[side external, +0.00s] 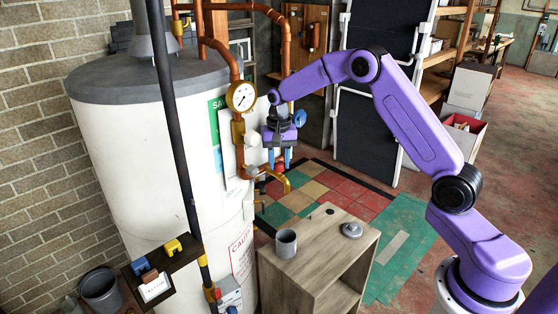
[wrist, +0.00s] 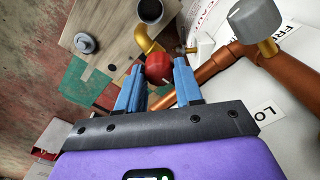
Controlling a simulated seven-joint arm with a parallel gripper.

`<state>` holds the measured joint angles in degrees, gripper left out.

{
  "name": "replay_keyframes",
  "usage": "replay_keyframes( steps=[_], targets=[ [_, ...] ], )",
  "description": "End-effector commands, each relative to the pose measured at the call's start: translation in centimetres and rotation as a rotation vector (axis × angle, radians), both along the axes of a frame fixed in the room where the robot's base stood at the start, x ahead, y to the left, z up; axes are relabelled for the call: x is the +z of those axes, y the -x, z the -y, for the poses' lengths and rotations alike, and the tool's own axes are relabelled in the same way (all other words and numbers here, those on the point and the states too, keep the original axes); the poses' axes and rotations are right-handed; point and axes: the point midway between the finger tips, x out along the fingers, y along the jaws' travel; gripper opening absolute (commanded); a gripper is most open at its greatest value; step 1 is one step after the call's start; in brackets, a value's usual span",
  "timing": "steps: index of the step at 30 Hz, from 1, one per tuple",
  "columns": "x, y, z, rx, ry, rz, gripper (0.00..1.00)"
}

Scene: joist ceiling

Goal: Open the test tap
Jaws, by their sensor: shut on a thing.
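The test tap has a curved brass spout (side external: 281,181), which also shows in the wrist view (wrist: 148,43), and a round red knob (wrist: 158,68). It sits low on the copper pipework at the front of the white tank (side external: 150,170). My gripper (side external: 280,162) points down at the tap from above. In the wrist view its two blue fingers (wrist: 158,72) stand on either side of the red knob and are shut on it. In the side view the fingers largely hide the knob. The spout curves out beyond the fingertips.
A pressure gauge (side external: 241,96) and copper pipes (side external: 284,57) stand close beside my gripper. A grey-capped valve (wrist: 256,20) is near the right finger. Below is a wooden cabinet (side external: 318,240) with a grey mug (side external: 286,243) and a grey round part (side external: 351,230).

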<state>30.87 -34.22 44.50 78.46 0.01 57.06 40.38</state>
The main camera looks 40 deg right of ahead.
Motion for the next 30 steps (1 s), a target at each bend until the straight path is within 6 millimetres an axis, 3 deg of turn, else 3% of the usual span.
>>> replay_keyframes(
  steps=[8, 30],
  targets=[
    [0.11, -0.07, -0.05, 0.149, 0.0, 0.001, 0.05],
    [0.11, -0.15, -0.2, 0.795, 0.001, 0.004, 0.05]
  ],
)
